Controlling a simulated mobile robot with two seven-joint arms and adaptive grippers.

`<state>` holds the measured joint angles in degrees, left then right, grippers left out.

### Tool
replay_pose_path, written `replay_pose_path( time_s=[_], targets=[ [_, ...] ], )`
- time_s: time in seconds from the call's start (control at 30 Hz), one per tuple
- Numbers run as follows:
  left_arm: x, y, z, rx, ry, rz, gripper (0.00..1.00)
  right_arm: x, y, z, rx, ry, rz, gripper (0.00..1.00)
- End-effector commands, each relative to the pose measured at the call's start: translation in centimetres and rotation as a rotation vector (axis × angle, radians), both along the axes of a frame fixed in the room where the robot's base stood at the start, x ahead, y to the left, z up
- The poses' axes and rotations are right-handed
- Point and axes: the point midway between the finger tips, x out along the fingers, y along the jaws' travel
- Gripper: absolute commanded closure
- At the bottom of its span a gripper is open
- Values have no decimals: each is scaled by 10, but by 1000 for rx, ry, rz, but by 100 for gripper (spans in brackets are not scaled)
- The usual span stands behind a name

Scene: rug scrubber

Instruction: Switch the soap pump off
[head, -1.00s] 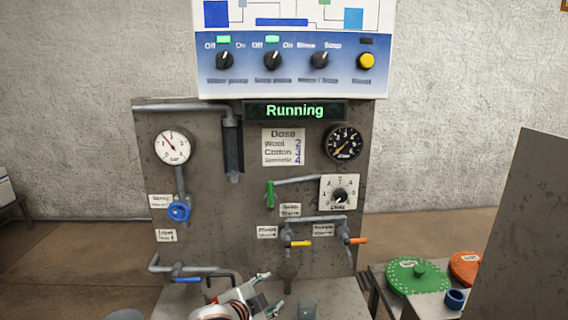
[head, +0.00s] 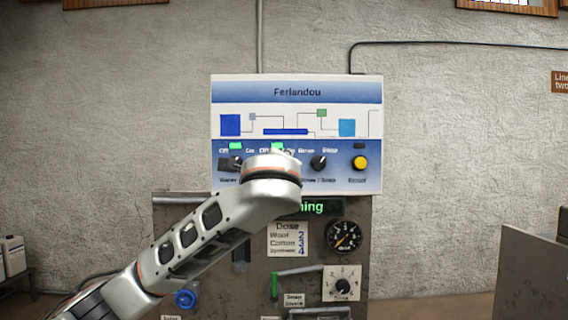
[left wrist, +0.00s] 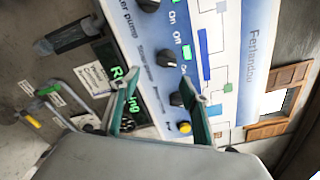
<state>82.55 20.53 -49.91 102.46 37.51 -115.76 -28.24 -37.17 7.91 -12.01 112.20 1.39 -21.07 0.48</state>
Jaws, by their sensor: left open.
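The control panel (head: 296,90) is a white and blue board with a row of black knobs. The soap pump knob (left wrist: 166,57) is the second in the row; in the head view my left wrist hides it. Its lamp (head: 277,146) glows green. My left gripper (left wrist: 145,64) is open in front of the panel, its two fingers spread with the soap pump knob showing between their tips. I cannot tell whether the fingers touch the knob, nor clearly which way its pointer lies. My right gripper is in no view.
The water pump knob (head: 231,163) is close on the left, under a green lamp. The rinse/soap knob (head: 318,162) and a yellow button (head: 360,163) are on the right. The display (head: 312,207) below is partly covered by my arm. Gauges, pipes and valves sit lower.

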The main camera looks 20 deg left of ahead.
Motion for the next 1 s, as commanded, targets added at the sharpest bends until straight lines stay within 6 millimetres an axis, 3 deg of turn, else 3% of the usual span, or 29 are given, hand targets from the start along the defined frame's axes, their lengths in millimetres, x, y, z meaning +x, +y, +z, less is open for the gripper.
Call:
replay_pose_path(
  time_s=[0.03,0.17,0.7,1.0],
  targets=[
    [-3,3,10,15,-9,11,54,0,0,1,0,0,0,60],
    [0,7,17,31,-13,24,54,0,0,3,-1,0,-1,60],
    [66,26,17,27,-13,22,54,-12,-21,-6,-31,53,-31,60],
    [70,26,16,26,-14,20,54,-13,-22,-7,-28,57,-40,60]
  ],
)
